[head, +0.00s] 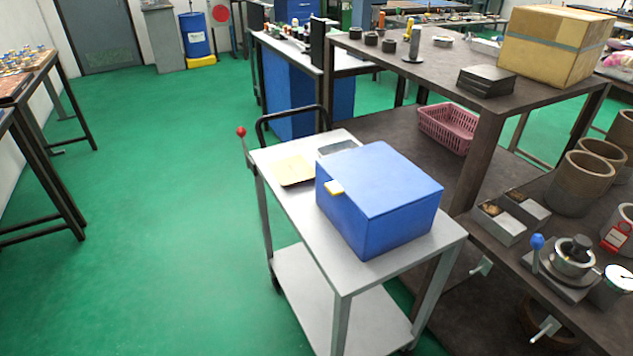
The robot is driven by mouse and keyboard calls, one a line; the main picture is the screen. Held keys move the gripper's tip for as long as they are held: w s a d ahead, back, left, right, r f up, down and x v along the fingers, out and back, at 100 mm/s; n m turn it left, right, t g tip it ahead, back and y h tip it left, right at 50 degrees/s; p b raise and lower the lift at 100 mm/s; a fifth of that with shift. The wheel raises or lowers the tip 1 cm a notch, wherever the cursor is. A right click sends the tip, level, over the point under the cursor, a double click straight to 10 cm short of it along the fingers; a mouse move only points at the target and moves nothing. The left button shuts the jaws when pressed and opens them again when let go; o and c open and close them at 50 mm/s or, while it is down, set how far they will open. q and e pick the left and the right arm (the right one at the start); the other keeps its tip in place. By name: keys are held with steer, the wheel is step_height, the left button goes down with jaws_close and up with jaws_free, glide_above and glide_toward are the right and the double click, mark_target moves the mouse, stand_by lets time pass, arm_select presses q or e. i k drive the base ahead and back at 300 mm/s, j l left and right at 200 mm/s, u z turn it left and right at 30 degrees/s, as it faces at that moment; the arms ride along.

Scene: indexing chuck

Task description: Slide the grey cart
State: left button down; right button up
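The grey cart (437,243) stands in the middle of the view, close against the dark workbench on its right. It has a light grey top, a lower shelf (313,288) and a black push handle (291,111) at its far end. A lever with a red knob (241,132) rises at its far left corner. On its top are a blue box (379,194) with a yellow latch, a tan flat piece (294,170) and a grey tray (338,148). Neither of my grippers shows in the view.
Open green floor (150,190) lies left of the cart. The dark workbench (400,150) at right carries a cardboard box (553,46), a pink basket (449,127) and a chuck fixture with a blue-knobbed lever (537,242). Tables (40,140) line the left wall.

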mark_target(340, 303)
steer(key=z, duration=1.7)
steer(key=j+z, duration=0.3)
steer(key=j, duration=0.25)
steer(key=j+z, duration=0.35)
steer(key=j, duration=0.15)
steer(key=k+j+z, duration=0.15)
steer(key=j+z, duration=0.15)
steer(key=j, duration=0.2)
